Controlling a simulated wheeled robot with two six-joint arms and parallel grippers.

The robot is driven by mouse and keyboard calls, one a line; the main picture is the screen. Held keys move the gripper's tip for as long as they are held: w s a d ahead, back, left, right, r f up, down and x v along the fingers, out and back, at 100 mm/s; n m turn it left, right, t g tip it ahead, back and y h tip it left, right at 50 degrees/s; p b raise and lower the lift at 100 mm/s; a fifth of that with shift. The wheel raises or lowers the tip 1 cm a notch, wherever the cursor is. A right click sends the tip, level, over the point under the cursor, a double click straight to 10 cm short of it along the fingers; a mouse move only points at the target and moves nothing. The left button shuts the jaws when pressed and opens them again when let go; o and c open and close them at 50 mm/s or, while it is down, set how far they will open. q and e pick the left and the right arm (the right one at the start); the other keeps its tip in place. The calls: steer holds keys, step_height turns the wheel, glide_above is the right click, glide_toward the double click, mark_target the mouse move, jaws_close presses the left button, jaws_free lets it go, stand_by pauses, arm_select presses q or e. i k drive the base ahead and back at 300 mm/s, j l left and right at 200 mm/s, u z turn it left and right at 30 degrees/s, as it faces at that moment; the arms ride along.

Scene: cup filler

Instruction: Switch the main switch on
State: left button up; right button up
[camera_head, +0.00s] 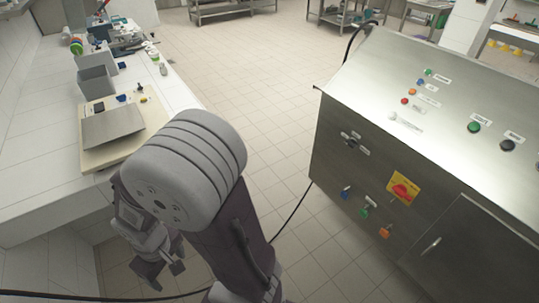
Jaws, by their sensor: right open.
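The main switch, a red rotary knob on a yellow plate (403,190), sits on the front face of the steel cabinet (335,145) at the right. Its exact position is too small to tell. My right gripper (163,272) is at the lower left, low over the floor beside the white counter. It is open and empty, well apart from the cabinet. My right arm fills the lower middle of the view. My left gripper is not in view.
Blue, green and orange parts (364,213) stick out below the switch. Coloured buttons (474,127) line the cabinet top. A white counter (35,190) with a scale (113,127) and a grey bin (97,83) stands left. Tiled floor between is clear except for a black cable (291,212).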

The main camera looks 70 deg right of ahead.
mark_target(400, 190)
steer(key=z, duration=0.9)
steer(key=j+z, duration=0.1)
steer(key=z, duration=0.8)
steer(key=k+z, duration=0.1)
steer(key=z, duration=1.75)
steer(key=k+l, duration=0.05)
